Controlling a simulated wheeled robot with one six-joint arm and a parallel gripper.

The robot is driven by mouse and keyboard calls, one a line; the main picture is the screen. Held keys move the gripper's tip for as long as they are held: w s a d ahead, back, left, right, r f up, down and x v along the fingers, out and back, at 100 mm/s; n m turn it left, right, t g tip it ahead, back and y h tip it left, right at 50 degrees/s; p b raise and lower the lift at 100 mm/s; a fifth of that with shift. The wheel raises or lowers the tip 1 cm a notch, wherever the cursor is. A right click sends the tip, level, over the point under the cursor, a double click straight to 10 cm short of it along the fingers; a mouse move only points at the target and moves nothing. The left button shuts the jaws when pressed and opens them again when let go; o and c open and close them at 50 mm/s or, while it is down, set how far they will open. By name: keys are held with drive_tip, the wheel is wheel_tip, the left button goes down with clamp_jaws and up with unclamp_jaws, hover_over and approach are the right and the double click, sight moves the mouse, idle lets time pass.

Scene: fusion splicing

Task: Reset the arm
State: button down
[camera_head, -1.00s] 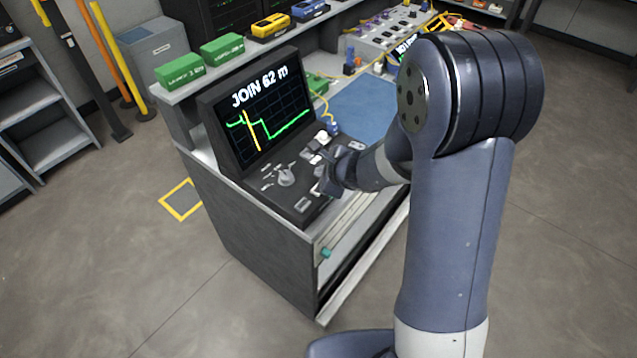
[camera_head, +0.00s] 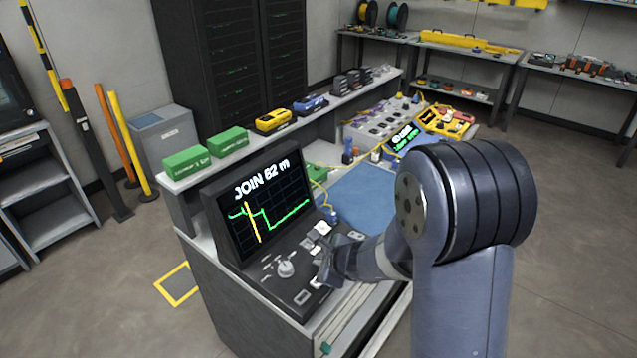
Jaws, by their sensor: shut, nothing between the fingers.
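My arm rises at the right and reaches left over the bench. My gripper (camera_head: 326,268) is over the right part of the dark console (camera_head: 262,276), close to its keys and knob. It is small in the view and partly blends with the console; it looks shut, with nothing in it. I cannot tell whether it touches the console.
A blue mat (camera_head: 362,193) lies on the bench behind my gripper. Green boxes (camera_head: 228,142), a yellow device (camera_head: 273,120) and a blue one (camera_head: 310,104) stand on the shelf above. A yellow tray (camera_head: 445,122) is at the back. Open floor lies at the right.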

drive_tip(key=shift+f+b, duration=0.35)
drive_tip(key=shift+f, duration=0.45)
drive_tip(key=r+p, duration=0.1)
drive_tip(key=p, duration=0.2)
wheel_tip(320, 180, up, 5)
drive_tip(key=p, duration=0.3)
drive_tip(key=shift+f, duration=0.1)
wheel_tip(320, 180, down, 6)
drive_tip(key=b, duration=0.4)
drive_tip(key=shift+f, duration=0.2)
drive_tip(key=shift+b, duration=1.05)
